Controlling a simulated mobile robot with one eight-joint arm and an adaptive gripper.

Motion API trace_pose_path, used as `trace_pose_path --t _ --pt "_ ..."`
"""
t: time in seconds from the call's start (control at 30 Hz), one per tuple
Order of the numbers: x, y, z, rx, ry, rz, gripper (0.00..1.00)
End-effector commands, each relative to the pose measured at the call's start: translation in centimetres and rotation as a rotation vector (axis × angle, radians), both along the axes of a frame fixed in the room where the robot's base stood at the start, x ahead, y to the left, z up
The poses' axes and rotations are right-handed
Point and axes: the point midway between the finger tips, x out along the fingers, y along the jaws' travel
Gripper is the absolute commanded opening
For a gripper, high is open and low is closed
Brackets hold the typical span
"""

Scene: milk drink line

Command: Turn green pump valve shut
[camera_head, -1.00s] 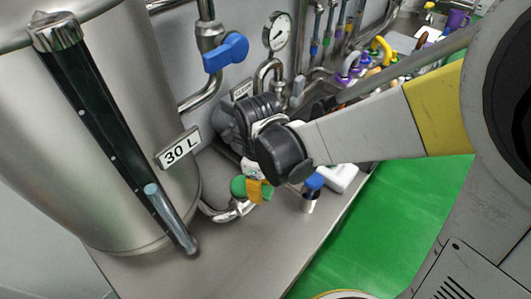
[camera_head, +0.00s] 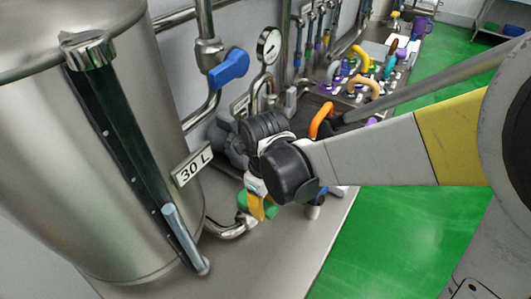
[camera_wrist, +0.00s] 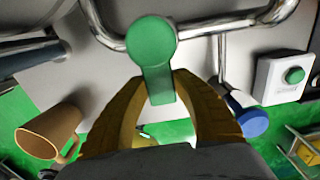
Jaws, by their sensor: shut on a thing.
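The green valve handle (camera_wrist: 152,50) shows in the wrist view as a round green knob with a flat lever pointing down toward my gripper. The two dark-yellow fingers of my gripper (camera_wrist: 161,88) are shut on the lever, one on each side. In the head view the green handle (camera_head: 243,201) is low beside the steel tank, on a bent steel pipe (camera_head: 226,230). The fingers (camera_head: 258,207) cover part of it there. My wrist hides the fittings behind it.
The steel tank (camera_head: 60,190) with a "30 L" label stands at left. A blue valve (camera_head: 229,68) and a gauge (camera_head: 268,45) are on the pipes behind. A white box with a green button (camera_wrist: 286,78) is near my gripper. Green floor is open at right.

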Motion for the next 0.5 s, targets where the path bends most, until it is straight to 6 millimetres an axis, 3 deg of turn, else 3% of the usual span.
trace_pose_path --t 0.17,0.2,0.27,0.5 --pt "-0.11 0.03 -0.06 0.002 0.002 0.000 0.00" --pt "-0.11 0.03 -0.06 0.002 0.002 0.000 0.36" --pt "-0.11 0.02 -0.06 0.002 0.002 0.000 0.54" --pt "-0.05 0.01 -0.03 0.001 0.001 0.001 0.56"
